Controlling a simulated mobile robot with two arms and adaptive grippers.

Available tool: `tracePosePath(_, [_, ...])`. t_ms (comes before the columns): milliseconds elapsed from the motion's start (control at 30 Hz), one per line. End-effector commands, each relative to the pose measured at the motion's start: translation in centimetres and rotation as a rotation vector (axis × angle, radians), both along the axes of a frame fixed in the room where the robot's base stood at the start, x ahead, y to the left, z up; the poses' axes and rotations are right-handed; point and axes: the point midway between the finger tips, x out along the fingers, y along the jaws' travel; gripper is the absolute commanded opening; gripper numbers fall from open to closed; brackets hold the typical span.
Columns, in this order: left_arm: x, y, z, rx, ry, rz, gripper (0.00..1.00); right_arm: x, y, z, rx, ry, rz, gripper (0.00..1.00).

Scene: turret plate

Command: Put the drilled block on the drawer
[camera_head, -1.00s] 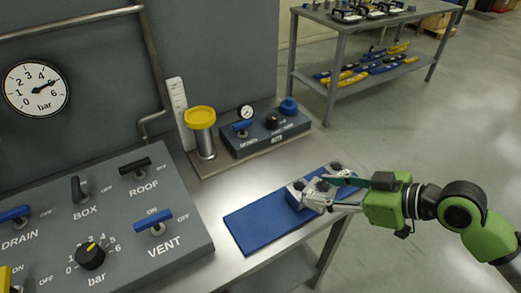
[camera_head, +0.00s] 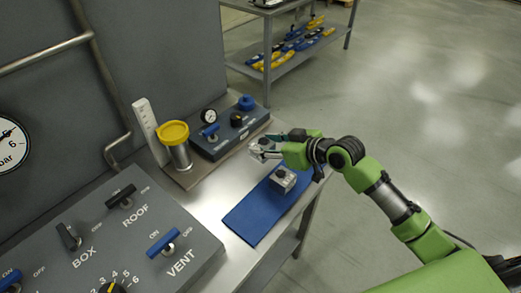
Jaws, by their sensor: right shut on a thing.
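My right gripper (camera_head: 272,151) reaches in from the right and is shut on a small grey metal block (camera_head: 259,147). It holds this block above the far end of the blue mat, near the small valve panel. My fingers hide part of the block, and I cannot tell whether it is drilled. A second grey block (camera_head: 283,179) with a dark spot on top sits on the blue mat (camera_head: 255,215), below and apart from the gripper. I cannot make out a drawer. My left gripper is not in view.
The small valve panel (camera_head: 222,142) and a yellow-capped cylinder (camera_head: 176,144) stand at the back of the metal bench. A large labelled control panel (camera_head: 115,240) fills the lower left. The near part of the mat is clear. A shelf rack (camera_head: 266,62) stands behind.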

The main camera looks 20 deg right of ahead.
Motion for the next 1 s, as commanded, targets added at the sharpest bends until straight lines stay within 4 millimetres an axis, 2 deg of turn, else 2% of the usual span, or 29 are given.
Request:
tracePosePath(200, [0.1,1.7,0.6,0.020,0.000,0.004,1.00,2.5,0.2,-2.7,0.004,-0.002,-0.001,0.08])
tracePosePath(433, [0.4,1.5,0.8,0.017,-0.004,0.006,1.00,3.5,0.3,-4.1,0.003,-0.002,-0.002,0.08])
tracePosePath(633, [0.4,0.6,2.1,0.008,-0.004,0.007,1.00,3.5,0.3,-6.6,0.004,0.000,-0.002,0.08])
tracePosePath(1000, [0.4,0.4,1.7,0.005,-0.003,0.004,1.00,3.5,0.2,-7.4,0.001,-0.004,0.000,0.08])
